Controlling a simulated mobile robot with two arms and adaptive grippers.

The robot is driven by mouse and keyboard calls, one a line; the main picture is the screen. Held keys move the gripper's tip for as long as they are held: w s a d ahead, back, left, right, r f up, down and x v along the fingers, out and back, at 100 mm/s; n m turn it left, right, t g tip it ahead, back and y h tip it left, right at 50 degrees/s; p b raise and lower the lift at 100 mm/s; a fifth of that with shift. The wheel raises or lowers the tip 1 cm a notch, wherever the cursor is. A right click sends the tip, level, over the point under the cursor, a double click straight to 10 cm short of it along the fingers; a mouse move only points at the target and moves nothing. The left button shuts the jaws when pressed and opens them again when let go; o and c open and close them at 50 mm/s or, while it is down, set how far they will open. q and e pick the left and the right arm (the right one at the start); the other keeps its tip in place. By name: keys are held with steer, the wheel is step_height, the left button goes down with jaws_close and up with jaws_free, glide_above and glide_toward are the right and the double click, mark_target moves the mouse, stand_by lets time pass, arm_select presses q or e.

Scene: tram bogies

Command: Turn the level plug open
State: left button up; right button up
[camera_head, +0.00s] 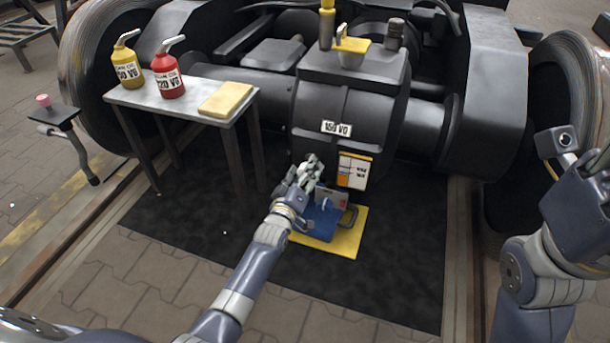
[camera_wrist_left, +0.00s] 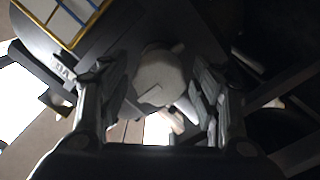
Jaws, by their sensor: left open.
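The level plug (camera_wrist_left: 160,75) is a pale, round knob with a short bar or lug, on the dark gearbox housing. In the left wrist view it sits between the two fingers of my left gripper (camera_wrist_left: 160,108), with gaps showing on both sides. In the head view my left gripper (camera_head: 312,168) is at the lower front of the black gearbox (camera_head: 325,105) and hides the plug. The gripper is open; no grip on the plug is visible. My right arm is at the right edge, and its fingers are out of view.
A blue container (camera_head: 320,222) stands on a yellow mat (camera_head: 348,243) below the gripper. A label panel (camera_head: 354,170) is on the gearbox to the right. A small table (camera_head: 190,103) with yellow and red oil cans (camera_head: 168,80) and a yellow cloth (camera_head: 225,99) stands left.

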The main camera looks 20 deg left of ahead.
arm_select(q)
steer(key=shift+w, duration=0.15)
steer(key=c, duration=1.1)
